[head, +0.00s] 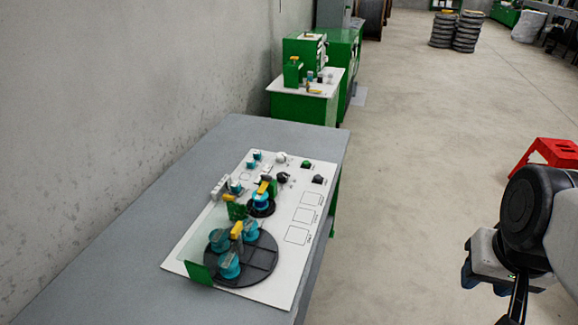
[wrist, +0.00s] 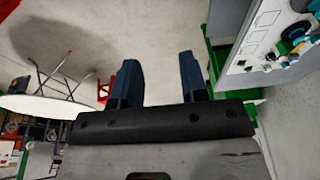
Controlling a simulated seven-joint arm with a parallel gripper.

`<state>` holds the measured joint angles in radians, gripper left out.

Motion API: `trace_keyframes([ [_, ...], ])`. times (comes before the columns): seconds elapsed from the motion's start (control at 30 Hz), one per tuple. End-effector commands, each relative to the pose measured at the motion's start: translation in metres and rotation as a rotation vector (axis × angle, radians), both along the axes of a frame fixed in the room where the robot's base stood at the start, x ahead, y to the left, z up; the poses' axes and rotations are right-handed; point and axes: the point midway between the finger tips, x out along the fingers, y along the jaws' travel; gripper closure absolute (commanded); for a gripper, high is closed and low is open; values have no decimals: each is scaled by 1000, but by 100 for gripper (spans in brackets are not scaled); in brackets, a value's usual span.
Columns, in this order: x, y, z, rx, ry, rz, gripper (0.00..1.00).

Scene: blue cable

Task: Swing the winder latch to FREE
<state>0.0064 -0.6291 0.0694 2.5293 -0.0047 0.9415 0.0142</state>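A white panel (head: 281,238) lies on the grey bench. It carries a small dark round base with a blue spool (head: 261,199) and a yellow lever (head: 264,187) beside it. A larger dark disc (head: 262,262) holds several teal spools, with another yellow lever (head: 236,230) among them. I cannot tell which lever is the winder latch, and any FREE marking is too small to read. My gripper (wrist: 160,78) is open and empty, its two blue fingers apart. In the head view my arm is at the right, well away from the panel.
The grey bench (head: 167,191) runs along a concrete wall on the left. Knobs (head: 282,178) and printed squares (head: 303,216) line the panel's right side. Green machines (head: 306,97) stand behind the bench. A red stool (head: 548,153) is at the right. The floor between is clear.

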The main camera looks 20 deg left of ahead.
Motion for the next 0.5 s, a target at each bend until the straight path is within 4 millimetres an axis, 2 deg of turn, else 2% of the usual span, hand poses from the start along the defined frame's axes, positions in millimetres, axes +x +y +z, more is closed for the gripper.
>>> trace_keyframes([
  [0.03,2,1,0,4,2,2,68],
  [0.23,16,11,0,35,14,18,98],
  [0.5,50,35,-1,116,45,53,100],
])
